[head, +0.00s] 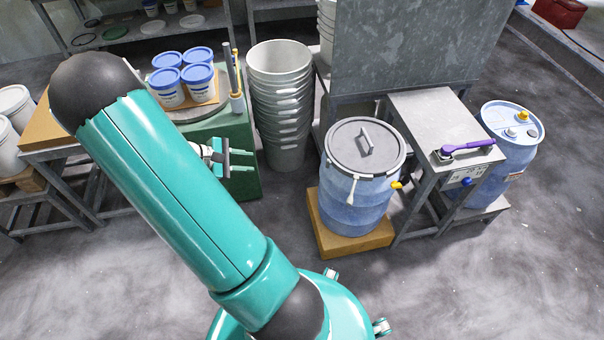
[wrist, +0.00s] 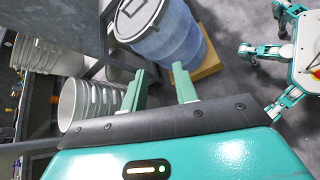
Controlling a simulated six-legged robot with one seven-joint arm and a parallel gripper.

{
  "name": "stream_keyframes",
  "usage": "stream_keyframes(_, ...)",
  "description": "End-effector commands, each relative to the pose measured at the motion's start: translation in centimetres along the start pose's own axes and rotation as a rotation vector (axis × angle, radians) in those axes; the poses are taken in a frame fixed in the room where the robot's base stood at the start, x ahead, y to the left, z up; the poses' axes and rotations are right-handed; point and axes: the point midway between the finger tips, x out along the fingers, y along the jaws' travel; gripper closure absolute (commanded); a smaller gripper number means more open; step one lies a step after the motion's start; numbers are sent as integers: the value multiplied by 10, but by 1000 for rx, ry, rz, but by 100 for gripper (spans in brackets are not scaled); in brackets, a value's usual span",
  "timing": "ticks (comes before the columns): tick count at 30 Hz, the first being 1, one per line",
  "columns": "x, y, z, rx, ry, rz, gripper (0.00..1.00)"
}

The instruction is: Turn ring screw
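A purple-handled wrench (head: 468,147) lies on the metal table right of the drum. My gripper (head: 248,160) is open and empty, left of the drum and apart from it. In the wrist view my gripper (wrist: 164,73) shows spread fingers, with the drum (wrist: 170,38) beyond them.
Lidded tubs (head: 183,78) stand on the green cabinet behind my gripper. A grey metal panel (head: 415,45) rises behind the drum. A blue canister (head: 512,135) stands at right. The front floor is clear.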

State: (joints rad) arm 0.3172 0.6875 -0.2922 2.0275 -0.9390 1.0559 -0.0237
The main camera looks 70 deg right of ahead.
Motion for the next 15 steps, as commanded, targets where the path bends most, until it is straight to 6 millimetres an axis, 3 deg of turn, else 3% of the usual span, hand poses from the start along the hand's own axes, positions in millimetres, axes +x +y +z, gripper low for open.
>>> stream_keyframes(1,24,0,-6,-38,-55,17,71)
stream_keyframes(3,52,3,-12,-91,-121,49,71)
stream_keyframes(15,206,-8,-35,-443,-440,220,71)
